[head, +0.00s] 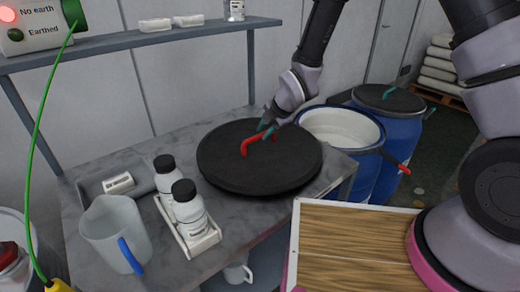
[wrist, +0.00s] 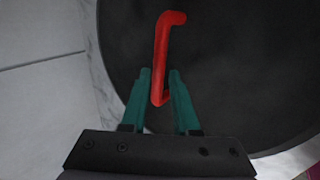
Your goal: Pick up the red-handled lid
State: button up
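The lid (head: 225,170) is a large black disc with a red bar handle (head: 246,149). It lies flat on the grey marbled bench. My gripper (head: 267,129) is over the lid at the handle's far end. In the wrist view, the teal fingers of my gripper (wrist: 160,75) stand on either side of the red handle (wrist: 166,45), near its lower end. Narrow gaps show between fingers and handle, so the gripper looks open. The black lid (wrist: 240,70) fills most of that view behind them. How deep the fingertips reach around the handle is hard to tell.
Two black-capped white bottles (head: 190,212) stand in a white tray left of the lid, with a clear jug (head: 110,235) beside them. An open blue drum (head: 345,128) stands behind right, near a lidded drum (head: 390,98). A shelf (head: 150,36) runs above the bench.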

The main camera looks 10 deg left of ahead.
aim_at(261, 134)
jog(key=x, duration=0.5)
jog(key=shift+w+d, duration=0.15)
grip_shut()
jog(key=shift+r, duration=0.15)
dwell(1.1)
